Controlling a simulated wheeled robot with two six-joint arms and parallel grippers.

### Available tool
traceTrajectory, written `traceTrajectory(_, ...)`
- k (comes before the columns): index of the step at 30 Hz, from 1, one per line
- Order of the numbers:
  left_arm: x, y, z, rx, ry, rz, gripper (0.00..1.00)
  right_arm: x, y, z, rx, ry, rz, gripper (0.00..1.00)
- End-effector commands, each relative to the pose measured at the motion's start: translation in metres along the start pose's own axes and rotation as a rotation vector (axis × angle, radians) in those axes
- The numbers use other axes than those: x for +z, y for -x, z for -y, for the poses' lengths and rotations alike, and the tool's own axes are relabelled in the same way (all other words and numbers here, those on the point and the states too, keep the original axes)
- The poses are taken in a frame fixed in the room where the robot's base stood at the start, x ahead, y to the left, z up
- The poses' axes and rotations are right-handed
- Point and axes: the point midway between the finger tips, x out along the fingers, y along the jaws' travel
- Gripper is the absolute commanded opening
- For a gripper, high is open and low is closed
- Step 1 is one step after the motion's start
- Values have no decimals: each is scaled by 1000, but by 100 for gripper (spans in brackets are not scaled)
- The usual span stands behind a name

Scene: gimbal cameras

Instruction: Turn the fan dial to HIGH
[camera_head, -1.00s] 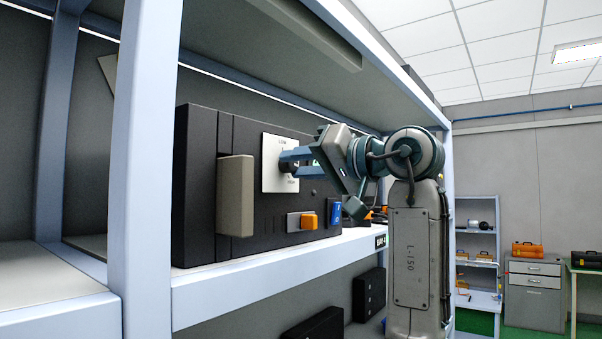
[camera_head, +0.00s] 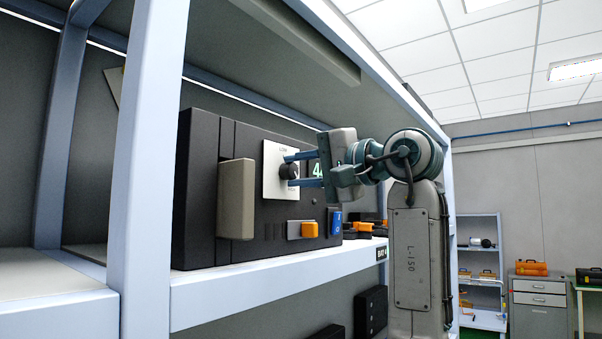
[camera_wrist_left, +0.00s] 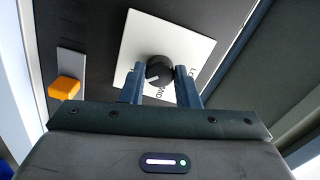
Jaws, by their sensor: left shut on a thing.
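The fan dial (camera_head: 289,171) is a round black knob on a white plate (camera_head: 272,187) on the front of a dark box. In the left wrist view the knob (camera_wrist_left: 159,71) shows a pale pointer mark, and the plate carries the letters "MID" and a partly hidden "LO…". My left gripper (camera_head: 291,170) has its two blue fingers at the knob, one above and one below, shut on it. In the left wrist view the gripper fingers (camera_wrist_left: 160,77) stand on either side of the knob. The HIGH label cannot be read. My right gripper is not in view.
The dark box (camera_head: 200,190) stands on a pale shelf (camera_head: 270,280). It has a grey handle block (camera_head: 236,199), an orange slider (camera_head: 310,229) and a blue switch (camera_head: 336,221). A shelf post (camera_head: 150,170) stands at left, and an upper shelf lies close above.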

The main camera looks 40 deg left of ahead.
Motion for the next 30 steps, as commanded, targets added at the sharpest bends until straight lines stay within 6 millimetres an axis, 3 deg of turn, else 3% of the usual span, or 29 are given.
traceTrajectory(14, 0, 0, 0, 0, -13, 0, 6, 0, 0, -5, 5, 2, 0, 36)
traceTrajectory(15, 0, 0, 0, 0, -13, 0, 34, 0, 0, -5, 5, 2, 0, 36)
traceTrajectory(18, 0, 0, 0, 0, -13, 0, 50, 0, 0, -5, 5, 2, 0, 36)
traceTrajectory(26, 0, 1, 0, 0, -12, 0, 50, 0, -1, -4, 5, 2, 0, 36)
traceTrajectory(30, 0, 11, -2, 1, -12, -3, 50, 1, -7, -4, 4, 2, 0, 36)
